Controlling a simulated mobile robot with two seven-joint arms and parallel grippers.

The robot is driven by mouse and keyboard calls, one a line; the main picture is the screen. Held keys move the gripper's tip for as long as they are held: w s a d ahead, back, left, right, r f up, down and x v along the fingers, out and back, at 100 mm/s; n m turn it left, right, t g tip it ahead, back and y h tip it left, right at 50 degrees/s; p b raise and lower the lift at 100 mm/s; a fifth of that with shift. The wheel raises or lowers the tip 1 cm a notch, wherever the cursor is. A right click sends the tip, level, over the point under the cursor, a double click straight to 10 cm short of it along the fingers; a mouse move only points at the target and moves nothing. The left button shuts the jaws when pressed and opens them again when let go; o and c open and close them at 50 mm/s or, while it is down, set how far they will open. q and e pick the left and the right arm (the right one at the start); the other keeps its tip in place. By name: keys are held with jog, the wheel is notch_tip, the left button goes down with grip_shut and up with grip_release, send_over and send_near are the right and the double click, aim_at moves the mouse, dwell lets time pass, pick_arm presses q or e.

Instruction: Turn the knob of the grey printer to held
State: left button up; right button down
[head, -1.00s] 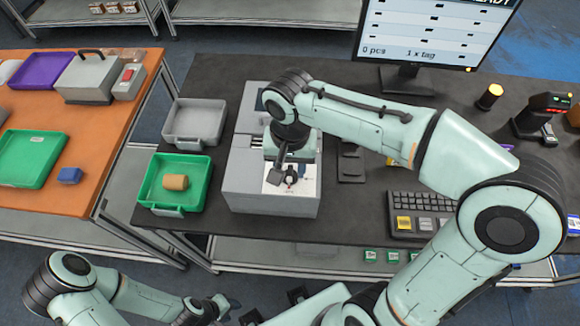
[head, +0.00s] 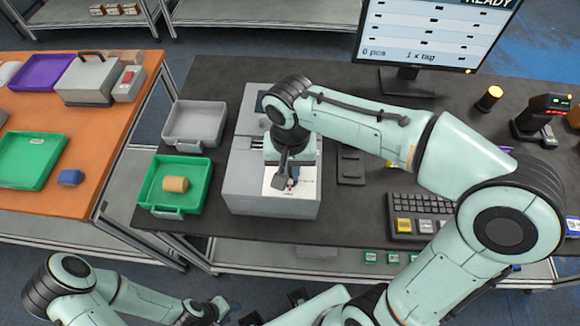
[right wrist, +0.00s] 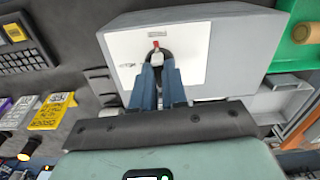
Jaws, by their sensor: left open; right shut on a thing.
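The grey printer (head: 268,202) stands on the dark table, and a white label panel (right wrist: 190,50) is on its face. In the right wrist view the knob (right wrist: 156,55) sits on this panel, dark with a light middle and a red mark at its top edge. My right gripper (right wrist: 158,66) is shut on the knob, its two fingers close together around it; in the head view the hand hides most of the knob. My left gripper (head: 232,312) is open and empty, low in front of the table and away from the printer.
A green tray (head: 207,187) with a tan cylinder (head: 175,184) and a grey tray (head: 222,124) stand left of the printer. A keyboard (head: 405,203) is to the right, and a monitor (head: 435,35) reading READY stands behind.

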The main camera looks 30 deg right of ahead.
jog(key=n, duration=0.8)
jog(key=shift+n+p, duration=0.3)
jog(key=shift+p, duration=0.05)
jog(key=n, duration=0.4)
jog(key=shift+r, duration=0.1)
pick_arm(q)
jog(key=shift+w+r+p, duration=0.4)
jog(key=shift+w+r, duration=0.35)
jog(key=shift+r, duration=0.2)
pick_arm(e)
jog(key=shift+n, duration=2.2)
jog(key=c, duration=1.2)
grip_release()
jog(key=shift+o, duration=0.2)
